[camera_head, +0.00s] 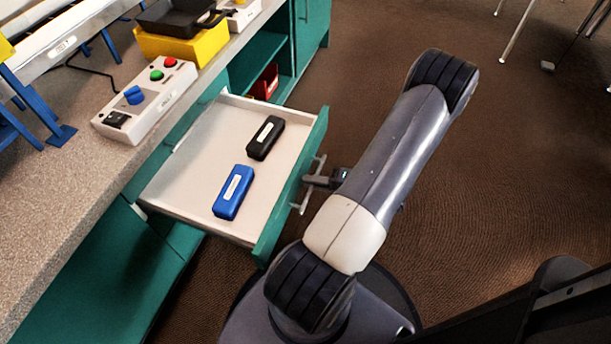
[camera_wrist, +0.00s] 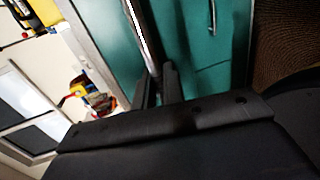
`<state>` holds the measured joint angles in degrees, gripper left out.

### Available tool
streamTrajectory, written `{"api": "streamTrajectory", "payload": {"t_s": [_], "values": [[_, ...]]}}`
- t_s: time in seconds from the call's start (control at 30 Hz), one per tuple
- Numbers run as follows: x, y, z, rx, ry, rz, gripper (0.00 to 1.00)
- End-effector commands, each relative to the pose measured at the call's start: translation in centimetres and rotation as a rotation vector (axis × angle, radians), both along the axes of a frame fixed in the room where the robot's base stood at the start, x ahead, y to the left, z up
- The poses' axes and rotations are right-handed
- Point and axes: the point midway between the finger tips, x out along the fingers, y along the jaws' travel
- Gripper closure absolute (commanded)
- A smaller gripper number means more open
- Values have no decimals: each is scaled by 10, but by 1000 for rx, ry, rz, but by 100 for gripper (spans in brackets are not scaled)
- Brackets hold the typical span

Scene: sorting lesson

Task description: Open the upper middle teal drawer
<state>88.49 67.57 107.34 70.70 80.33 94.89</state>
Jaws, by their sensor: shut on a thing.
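The teal drawer (camera_head: 296,180) stands pulled out from the cabinet under the counter, its pale inside showing. A black case (camera_head: 265,138) and a blue case (camera_head: 233,192) lie in it, each with a white label. My gripper (camera_head: 318,181) is at the outer side of the drawer front, shut on the bar handle (camera_head: 308,190). In the wrist view my gripper's dark fingers (camera_wrist: 160,88) close around the metal bar handle (camera_wrist: 142,35), in front of a teal front. The fingertips are small and partly hidden in the head view.
The speckled counter (camera_head: 60,200) holds a control box (camera_head: 145,100) with red and green buttons and a blue knob, and a yellow bin (camera_head: 183,45) with a black tray (camera_head: 178,17). A red object (camera_head: 265,82) sits in an open teal shelf. Brown carpet at the right is mostly clear.

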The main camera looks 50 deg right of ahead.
Motion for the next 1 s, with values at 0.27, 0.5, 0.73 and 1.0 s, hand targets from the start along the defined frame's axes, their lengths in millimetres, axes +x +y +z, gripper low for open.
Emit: {"api": "streamTrajectory", "payload": {"t_s": [0.27,0.5,0.73,1.0], "values": [[-4,0,0,2,1,5,100],[-4,0,0,2,1,5,100],[-4,-1,0,1,0,3,75],[-6,-3,1,0,0,0,75]]}}
